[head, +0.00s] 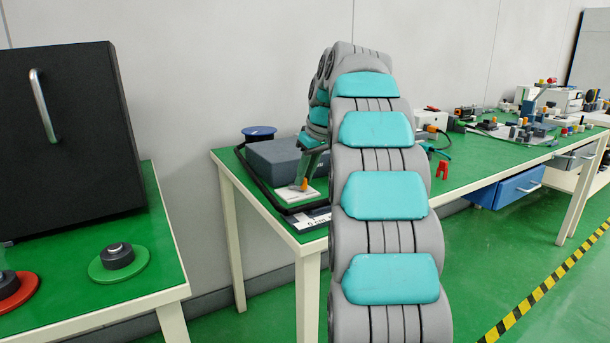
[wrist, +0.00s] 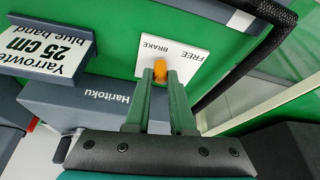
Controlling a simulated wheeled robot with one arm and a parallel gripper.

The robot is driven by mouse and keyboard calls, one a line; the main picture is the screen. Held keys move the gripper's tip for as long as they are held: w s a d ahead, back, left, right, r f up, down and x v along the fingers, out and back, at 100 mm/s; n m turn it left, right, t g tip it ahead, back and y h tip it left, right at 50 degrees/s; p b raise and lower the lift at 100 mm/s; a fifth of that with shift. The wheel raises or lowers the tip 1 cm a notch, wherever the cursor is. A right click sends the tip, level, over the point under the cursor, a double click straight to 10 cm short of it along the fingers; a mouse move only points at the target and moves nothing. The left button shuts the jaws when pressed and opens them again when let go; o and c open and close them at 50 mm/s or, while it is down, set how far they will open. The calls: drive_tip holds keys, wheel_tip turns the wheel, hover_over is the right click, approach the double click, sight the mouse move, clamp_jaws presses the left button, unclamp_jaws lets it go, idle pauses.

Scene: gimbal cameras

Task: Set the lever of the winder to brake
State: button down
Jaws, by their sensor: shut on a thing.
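The winder is a dark grey box (head: 272,158) marked "Haritoku" on the green table; its side also shows in the wrist view (wrist: 75,98). At its front is a white plate (head: 289,194) printed with "BRAKE" and "FREE", also in the wrist view (wrist: 200,52). The orange lever (wrist: 160,69) stands over this plate, on the "BRAKE" side in the picture. I cannot tell its exact setting. My gripper (wrist: 162,72) is shut on the orange lever, with one finger at each side. In the head view my gripper (head: 304,183) is small and partly hidden.
A blue-topped spool (head: 259,132) stands behind the winder. A black rail (wrist: 240,70) runs along the table edge. A black cabinet (head: 70,140) stands on the left table. Several tools lie on the right.

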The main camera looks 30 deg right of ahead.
drive_tip(key=shift+w+d+n+b, duration=0.2)
drive_tip(key=shift+n+b, duration=0.15)
drive_tip(key=shift+n, duration=0.25)
drive_tip(key=shift+n+y, duration=0.3)
drive_tip(key=shift+r, duration=0.1)
drive_tip(key=c, duration=0.8)
unclamp_jaws()
drive_tip(key=shift+o, duration=0.2)
drive_tip(key=shift+v, duration=0.8)
drive_tip(key=p+v, duration=0.3)
drive_tip(key=v, duration=0.3)
